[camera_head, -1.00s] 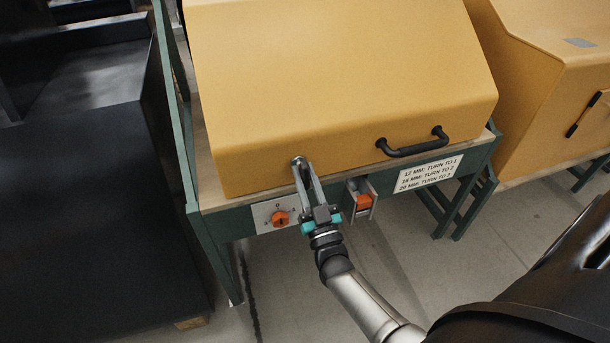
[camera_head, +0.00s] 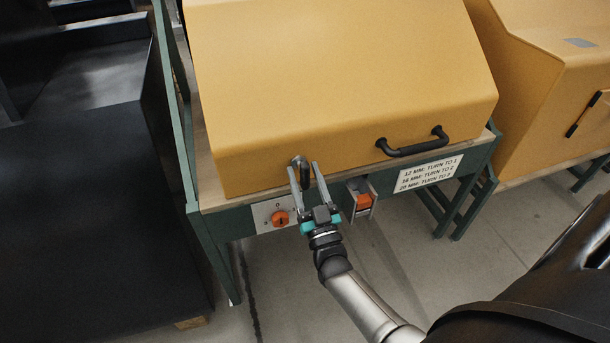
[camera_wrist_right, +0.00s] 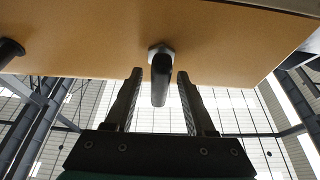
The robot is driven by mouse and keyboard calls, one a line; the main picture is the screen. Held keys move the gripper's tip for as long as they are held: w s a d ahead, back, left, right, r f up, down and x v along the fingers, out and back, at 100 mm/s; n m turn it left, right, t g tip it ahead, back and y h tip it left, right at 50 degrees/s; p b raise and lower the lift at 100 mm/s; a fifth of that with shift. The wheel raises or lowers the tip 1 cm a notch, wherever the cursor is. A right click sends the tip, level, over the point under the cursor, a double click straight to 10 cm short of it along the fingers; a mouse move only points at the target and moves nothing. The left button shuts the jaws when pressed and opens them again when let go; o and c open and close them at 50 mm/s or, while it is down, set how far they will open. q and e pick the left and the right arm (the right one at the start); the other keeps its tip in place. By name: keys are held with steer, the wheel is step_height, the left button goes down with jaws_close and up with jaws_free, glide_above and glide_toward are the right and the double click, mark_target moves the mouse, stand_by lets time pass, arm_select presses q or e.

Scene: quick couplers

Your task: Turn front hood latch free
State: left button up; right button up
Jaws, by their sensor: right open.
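The front hood latch is a dark lever (camera_head: 304,172) on a round metal base, low on the front face of the yellow hood (camera_head: 340,80). It also shows in the right wrist view (camera_wrist_right: 160,80), where its lever points away from its base towards the gripper. My right gripper (camera_head: 304,168) is open in front of the hood. In the right wrist view its two fingers (camera_wrist_right: 158,74) stand apart on either side of the lever, with a visible gap on each side. My left gripper is not in view.
A black handle (camera_head: 412,145) is right of the latch on the hood. Below are an orange knob (camera_head: 280,218), an orange block in a metal bracket (camera_head: 364,202) and a label (camera_head: 428,172). Another yellow hood (camera_head: 560,70) stands at right. A dark surface (camera_head: 90,220) is at left.

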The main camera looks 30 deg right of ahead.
arm_select(q)
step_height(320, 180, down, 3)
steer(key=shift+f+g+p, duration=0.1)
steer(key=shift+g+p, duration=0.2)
steer(key=shift+p, duration=0.4)
arm_select(e)
steer(key=v, duration=1.5)
steer(key=shift+a+f, duration=0.1)
